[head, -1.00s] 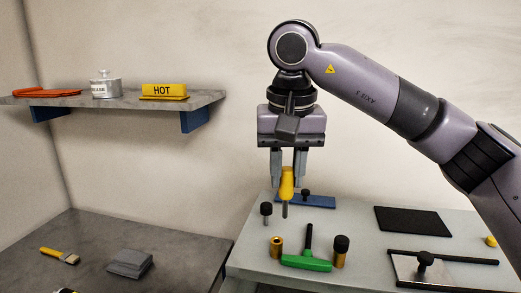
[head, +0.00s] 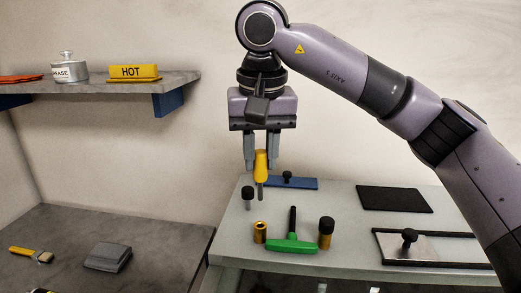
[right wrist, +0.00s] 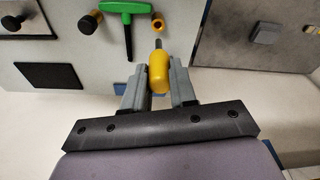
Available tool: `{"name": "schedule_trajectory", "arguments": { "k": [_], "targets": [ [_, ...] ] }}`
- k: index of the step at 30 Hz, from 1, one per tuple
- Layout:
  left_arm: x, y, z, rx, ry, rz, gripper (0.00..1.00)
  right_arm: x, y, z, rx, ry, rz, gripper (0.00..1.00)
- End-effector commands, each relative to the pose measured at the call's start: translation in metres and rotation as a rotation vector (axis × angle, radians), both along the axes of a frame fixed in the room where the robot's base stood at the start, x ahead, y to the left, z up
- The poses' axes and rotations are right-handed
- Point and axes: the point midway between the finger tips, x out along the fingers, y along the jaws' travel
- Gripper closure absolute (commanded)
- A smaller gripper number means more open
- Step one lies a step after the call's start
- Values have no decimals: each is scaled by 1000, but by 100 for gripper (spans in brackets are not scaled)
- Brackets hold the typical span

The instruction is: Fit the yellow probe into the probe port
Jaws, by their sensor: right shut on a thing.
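The yellow probe (head: 261,165) has a rounded yellow handle and a thin grey tip. My right gripper (head: 261,168) is shut on its handle and holds it above the grey bench, tip down. In the right wrist view the probe (right wrist: 158,72) sits between the two fingers (right wrist: 158,90), its grey tip pointing away from them. I cannot make out a clear probe port. A small brass cylinder with a dark open top (head: 260,232) stands on the bench below the probe. My left gripper is out of view.
On the bench (head: 340,235) are a green T-handled tool (head: 292,245), a black-capped brass cylinder (head: 326,232), a black-topped post (head: 248,196), a blue plate with a knob (head: 300,184), a black pad (head: 394,199) and a framed plate (head: 440,248). A shelf (head: 185,85) is at left.

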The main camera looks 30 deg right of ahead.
Motion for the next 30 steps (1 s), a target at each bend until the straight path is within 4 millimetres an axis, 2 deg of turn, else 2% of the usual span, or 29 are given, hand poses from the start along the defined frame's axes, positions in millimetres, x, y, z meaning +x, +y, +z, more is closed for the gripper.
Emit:
{"name": "schedule_trajectory", "arguments": {
  "k": [6, 12, 30],
  "targets": [
    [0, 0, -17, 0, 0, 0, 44, 0, 0, -25, 0, 1, -1, 100],
    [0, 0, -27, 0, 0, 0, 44, 0, 0, -41, 0, 0, 0, 100],
    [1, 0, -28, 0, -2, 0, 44, 0, 0, -44, 0, 0, 0, 100]
  ]
}}
